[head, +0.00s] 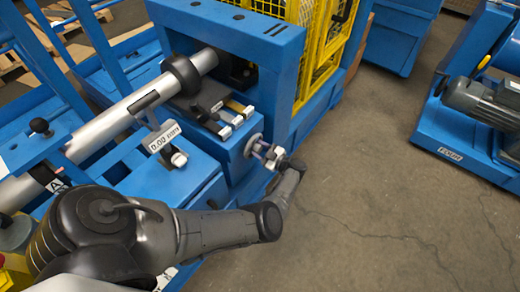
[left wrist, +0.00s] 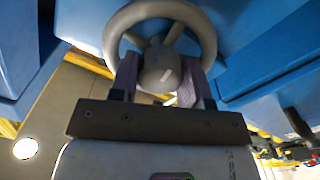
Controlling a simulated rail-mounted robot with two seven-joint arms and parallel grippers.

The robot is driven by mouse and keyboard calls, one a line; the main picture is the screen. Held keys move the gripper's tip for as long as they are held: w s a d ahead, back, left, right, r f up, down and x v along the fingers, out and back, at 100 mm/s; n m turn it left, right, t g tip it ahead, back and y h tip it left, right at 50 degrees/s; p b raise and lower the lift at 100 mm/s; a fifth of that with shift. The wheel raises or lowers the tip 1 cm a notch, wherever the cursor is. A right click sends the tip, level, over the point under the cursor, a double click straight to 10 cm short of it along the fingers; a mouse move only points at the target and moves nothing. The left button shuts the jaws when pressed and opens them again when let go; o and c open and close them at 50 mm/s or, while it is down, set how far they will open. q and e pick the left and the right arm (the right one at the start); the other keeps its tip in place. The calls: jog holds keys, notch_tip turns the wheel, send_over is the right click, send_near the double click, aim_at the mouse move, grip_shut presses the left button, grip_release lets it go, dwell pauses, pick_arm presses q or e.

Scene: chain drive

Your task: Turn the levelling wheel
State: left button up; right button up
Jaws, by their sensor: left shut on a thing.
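The levelling wheel (head: 253,146) is a small grey handwheel on the front face of the blue machine housing. In the left wrist view the wheel (left wrist: 207,38) shows its round rim, spokes and central hub. My left gripper (head: 266,153) reaches it from the front right, at the end of my dark arm. In the left wrist view its two fingers (left wrist: 158,72) stand on either side of the hub, inside the rim, and are shut on the wheel. The fingertips are partly hidden by the wheel. My right gripper is out of view.
A small display reading 0.00 (head: 163,136) stands left of the wheel. A silver shaft (head: 125,115) with a black collar (head: 182,75) runs into the blue housing (head: 228,30). A yellow guard cage (head: 325,40) stands behind. Open concrete floor (head: 380,190) lies to the right.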

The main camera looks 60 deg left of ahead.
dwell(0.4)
pick_arm(q)
jog(key=o, duration=0.9)
jog(key=shift+o, duration=0.2)
jog(key=b+v, duration=0.1)
jog(key=v, duration=1.3)
jog(key=shift+b, duration=0.3)
jog(key=shift+s, duration=0.1)
